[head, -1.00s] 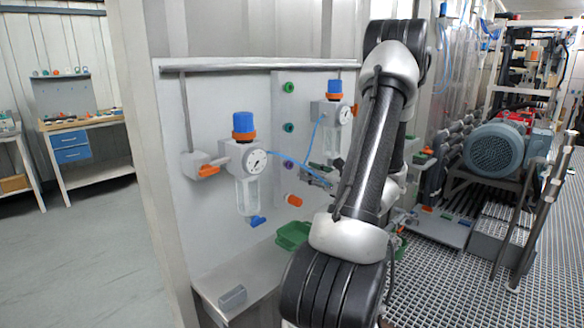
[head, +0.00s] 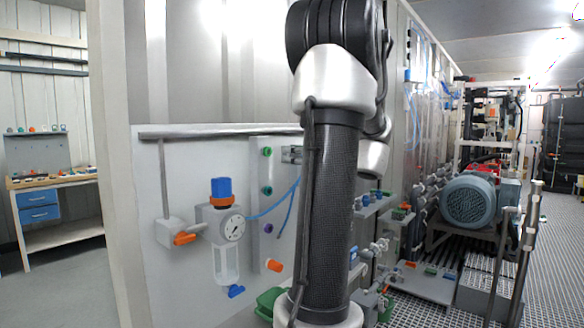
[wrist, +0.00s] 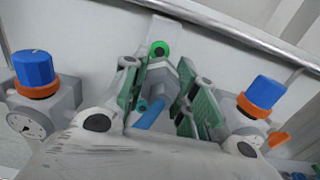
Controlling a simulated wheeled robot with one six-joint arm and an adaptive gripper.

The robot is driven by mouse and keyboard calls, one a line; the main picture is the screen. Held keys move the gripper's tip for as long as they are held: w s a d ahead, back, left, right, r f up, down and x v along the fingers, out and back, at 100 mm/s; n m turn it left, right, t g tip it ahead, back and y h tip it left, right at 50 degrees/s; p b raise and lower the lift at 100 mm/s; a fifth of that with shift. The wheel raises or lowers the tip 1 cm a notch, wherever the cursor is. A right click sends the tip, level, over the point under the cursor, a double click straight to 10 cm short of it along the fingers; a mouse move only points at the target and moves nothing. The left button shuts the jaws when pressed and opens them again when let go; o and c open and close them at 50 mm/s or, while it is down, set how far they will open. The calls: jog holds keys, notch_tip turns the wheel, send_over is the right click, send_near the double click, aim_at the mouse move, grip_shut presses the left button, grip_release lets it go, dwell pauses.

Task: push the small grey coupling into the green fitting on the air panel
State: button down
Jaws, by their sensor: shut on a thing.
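The small grey coupling (wrist: 161,76) is between my gripper's green-padded fingers (wrist: 158,82) in the wrist view, with a blue hose (wrist: 150,115) trailing from it. The green fitting (wrist: 160,47) shows as a bright ring just beyond the coupling's far end. I cannot tell whether they touch. In the head view, the upper green fitting (head: 267,152) is on the air panel (head: 185,165), and my gripper (head: 291,154) is just right of it, mostly hidden by my arm. The coupling cannot be made out there.
A blue-capped regulator (head: 221,190) with a gauge stands to the left. In the wrist view, regulators (wrist: 35,70) (wrist: 263,92) flank my gripper. A rail (head: 215,132) runs above.

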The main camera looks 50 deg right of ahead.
jog(key=shift+a, duration=0.1)
jog(key=shift+w+a, duration=0.2)
jog(key=shift+w, duration=2.65)
jog(key=shift+w, duration=0.6)
jog(key=c, duration=1.1)
grip_release()
jog(key=shift+o, duration=0.2)
jog(key=shift+s, duration=0.1)
send_near(269, 152)
jog(key=s, duration=0.5)
jog(key=shift+d, duration=0.25)
